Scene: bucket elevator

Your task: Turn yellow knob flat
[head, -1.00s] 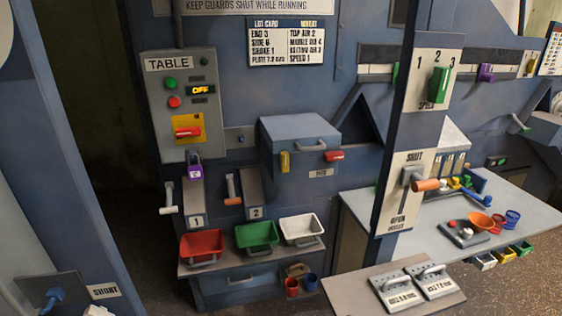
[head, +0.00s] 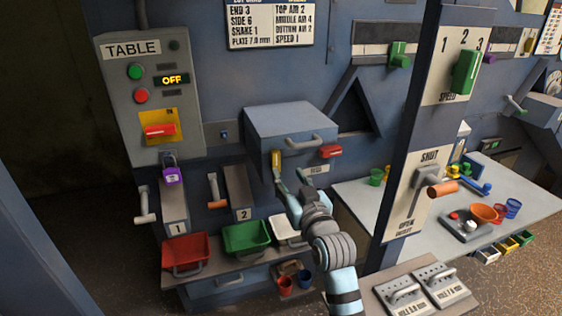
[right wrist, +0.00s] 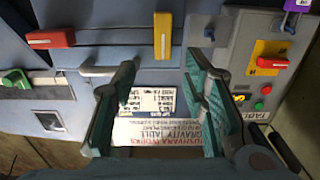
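The yellow knob (head: 276,160) is on the front of the blue-grey box (head: 292,124), at the left of the box's handle. Its long side stands upright. In the right wrist view, the yellow knob (right wrist: 163,36) also stands upright, with a pale line along it. My right gripper (head: 291,176) is open and empty, just in front of the box, with its fingertips close to the knob's lower end. In its wrist view, the gripper (right wrist: 161,66) has the knob ahead between its spread fingers. I cannot tell whether a finger touches it. My left gripper is not in view.
A red knob (head: 330,152) lies flat at the box's right, past the grey handle (head: 305,142). A control panel (head: 118,76) stands at left. Red (head: 186,250) and green (head: 246,237) bins sit below. A blue post (head: 400,130) with levers rises at right.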

